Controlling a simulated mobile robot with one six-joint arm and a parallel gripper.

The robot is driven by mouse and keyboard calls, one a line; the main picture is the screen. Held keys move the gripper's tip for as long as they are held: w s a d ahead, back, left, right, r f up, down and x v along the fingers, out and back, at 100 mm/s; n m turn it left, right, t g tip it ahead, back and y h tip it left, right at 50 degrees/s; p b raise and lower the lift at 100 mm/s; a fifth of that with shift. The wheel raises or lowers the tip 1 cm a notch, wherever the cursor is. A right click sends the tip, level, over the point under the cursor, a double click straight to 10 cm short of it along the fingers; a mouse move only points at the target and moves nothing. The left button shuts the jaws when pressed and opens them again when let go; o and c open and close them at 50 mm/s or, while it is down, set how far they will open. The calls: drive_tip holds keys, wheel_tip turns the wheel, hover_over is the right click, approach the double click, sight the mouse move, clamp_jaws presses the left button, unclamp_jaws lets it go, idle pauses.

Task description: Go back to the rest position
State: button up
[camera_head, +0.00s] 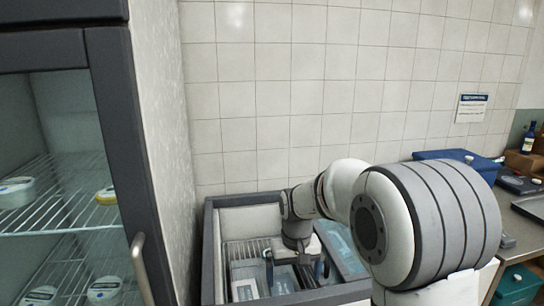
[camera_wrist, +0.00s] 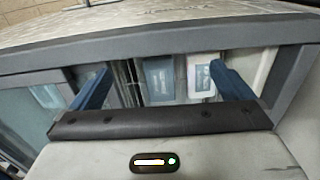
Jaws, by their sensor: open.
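My gripper (camera_head: 294,268) is low at the opening of a grey-rimmed chest (camera_head: 208,245), with my arm reaching in from the right. In the wrist view my gripper (camera_wrist: 163,80) has its two blue fingers wide apart, with nothing held between them. Beyond the gap lie two flat packages, a blue-labelled one (camera_wrist: 158,82) and a whiter one (camera_wrist: 203,72). Whether the fingers touch them I cannot tell. In the head view a pale package (camera_head: 245,290) lies left of my gripper, and my gripper hides part of the chest's inside.
A glass-door fridge (camera_head: 105,130) with tubs on wire shelves stands close on the left; its handle (camera_head: 141,265) sticks out. A tiled wall (camera_head: 300,90) stands behind the chest. At the right are a blue bin (camera_head: 440,157), bottles and a counter.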

drive_tip(key=s+d+r+p, duration=0.1)
drive_tip(key=s+d+r, duration=0.1)
drive_tip(key=s, duration=0.5)
drive_tip(key=s+d+r+m+t+p, duration=0.1)
drive_tip(key=s+d+r, duration=0.2)
drive_tip(key=s, duration=0.5)
drive_tip(key=s+d+r+m+t+p, duration=0.1)
drive_tip(key=s+d+r, duration=0.2)
drive_tip(key=s, duration=0.4)
drive_tip(key=shift+s+d, duration=0.3)
drive_tip(key=shift+d, duration=0.4)
drive_tip(key=shift+r, duration=0.1)
drive_tip(key=shift+c, duration=0.4)
